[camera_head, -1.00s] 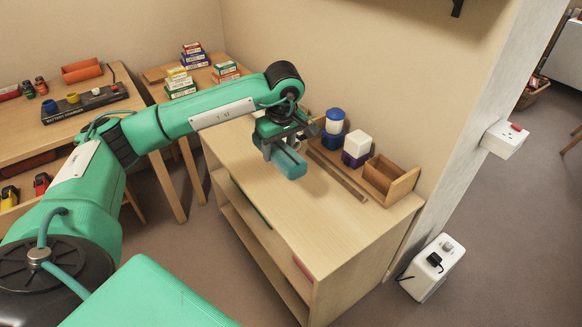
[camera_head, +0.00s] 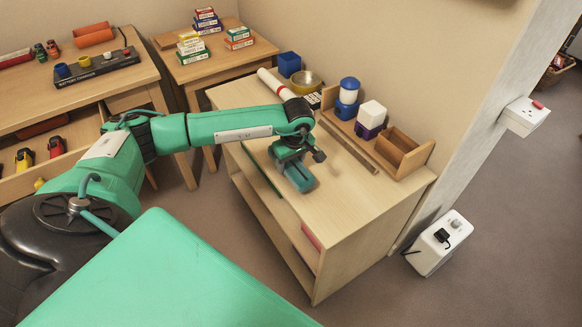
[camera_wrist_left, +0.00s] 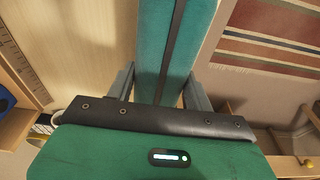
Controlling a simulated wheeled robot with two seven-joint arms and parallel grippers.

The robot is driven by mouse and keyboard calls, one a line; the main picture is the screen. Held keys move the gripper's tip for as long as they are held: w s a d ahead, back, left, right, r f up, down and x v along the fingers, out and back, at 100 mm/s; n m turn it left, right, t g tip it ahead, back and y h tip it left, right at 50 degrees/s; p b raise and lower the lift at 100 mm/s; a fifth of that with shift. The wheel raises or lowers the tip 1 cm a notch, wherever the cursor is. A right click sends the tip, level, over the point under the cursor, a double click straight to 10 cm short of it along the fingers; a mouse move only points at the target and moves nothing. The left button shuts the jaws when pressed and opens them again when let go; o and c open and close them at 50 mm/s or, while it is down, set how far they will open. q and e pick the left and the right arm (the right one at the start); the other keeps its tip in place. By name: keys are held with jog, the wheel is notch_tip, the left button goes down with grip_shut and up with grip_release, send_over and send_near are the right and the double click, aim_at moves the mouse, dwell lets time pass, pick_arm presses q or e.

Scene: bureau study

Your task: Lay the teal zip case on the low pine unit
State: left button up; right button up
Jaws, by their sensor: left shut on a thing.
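The teal zip case (camera_head: 300,178) is in my left gripper (camera_head: 291,160). Only its end shows in the head view, over the top of the low pine unit (camera_head: 345,230); I cannot tell whether it touches. In the left wrist view the case (camera_wrist_left: 150,45) runs up from between the shut fingers (camera_wrist_left: 160,90), with a dark zip line along it. The pale wood top (camera_wrist_left: 80,50) lies to its left. My right gripper is not in view.
Along the back of the unit stand a brass bowl (camera_head: 305,82), a blue-and-white jar (camera_head: 348,92), a white-and-purple jar (camera_head: 371,115) and an open wooden box (camera_head: 402,152). A wooden strip (camera_head: 347,145) lies before them. The top's front right is clear.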

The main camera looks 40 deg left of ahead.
pick_arm(q)
jog(key=shift+f, duration=1.15)
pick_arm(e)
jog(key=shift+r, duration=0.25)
pick_arm(q)
jog(key=shift+f, duration=0.1)
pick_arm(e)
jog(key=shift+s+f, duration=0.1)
pick_arm(q)
jog(key=o, duration=1.1)
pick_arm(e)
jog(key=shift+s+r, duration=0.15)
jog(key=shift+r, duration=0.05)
